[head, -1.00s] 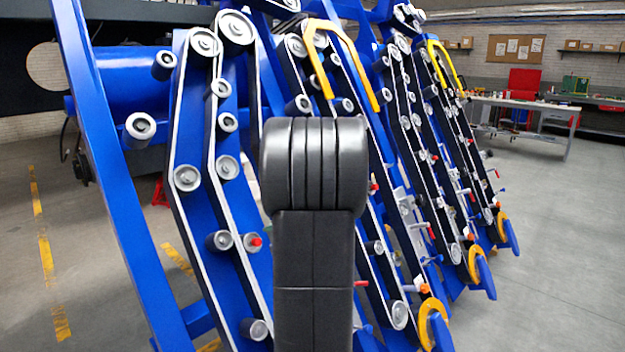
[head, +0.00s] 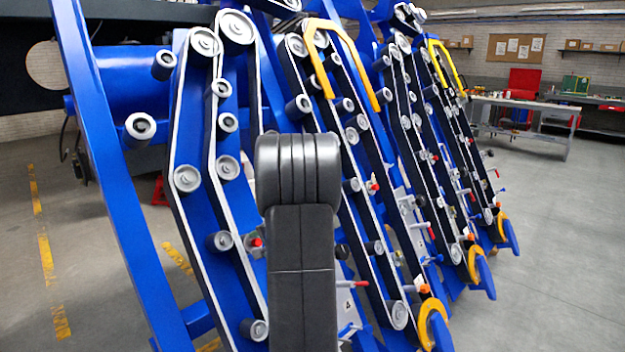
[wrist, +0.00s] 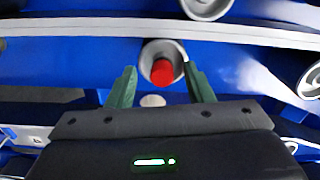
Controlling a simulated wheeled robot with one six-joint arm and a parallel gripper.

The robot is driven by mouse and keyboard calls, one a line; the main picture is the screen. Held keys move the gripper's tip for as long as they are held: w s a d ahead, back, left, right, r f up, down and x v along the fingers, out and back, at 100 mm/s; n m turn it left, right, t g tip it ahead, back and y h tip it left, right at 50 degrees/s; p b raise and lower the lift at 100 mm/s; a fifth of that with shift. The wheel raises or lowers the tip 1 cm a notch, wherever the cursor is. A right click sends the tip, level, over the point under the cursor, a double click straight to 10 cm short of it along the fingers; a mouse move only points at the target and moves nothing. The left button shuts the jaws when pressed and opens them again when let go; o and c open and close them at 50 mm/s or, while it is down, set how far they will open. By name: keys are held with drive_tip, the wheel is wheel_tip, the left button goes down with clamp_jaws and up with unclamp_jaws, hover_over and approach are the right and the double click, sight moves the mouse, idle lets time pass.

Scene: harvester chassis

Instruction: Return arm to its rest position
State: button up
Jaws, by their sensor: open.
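My gripper (wrist: 163,90) shows in the wrist view with its two green fingers spread apart. No held object is visible between them. A red-tipped grey roller or knob (wrist: 163,72) on the blue chassis lies just past the fingertips, in line with the gap; I cannot tell the exact distance. In the head view my black arm stands upright in the middle, in front of the harvester chassis (head: 110,170). My gripper is hidden in the head view.
Belts with grey rollers (head: 187,178) run down the blue frames close around my arm. Yellow hoops (head: 345,50) rise at the top. A workbench (head: 525,108) stands far back right. Grey floor (head: 570,230) is clear at the right.

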drive_tip(key=shift+s+d+r+p, duration=0.4)
drive_tip(key=shift+r, duration=0.15)
drive_tip(key=shift+s+d+r+p, duration=0.35)
drive_tip(key=shift+r, duration=0.15)
drive_tip(key=shift+w+a+f+p, duration=0.1)
drive_tip(key=shift+w+f+p, duration=0.05)
drive_tip(key=shift+f+p, duration=0.15)
drive_tip(key=shift+p+v, duration=0.35)
drive_tip(key=shift+v, duration=0.6)
drive_tip(key=shift+f, duration=0.15)
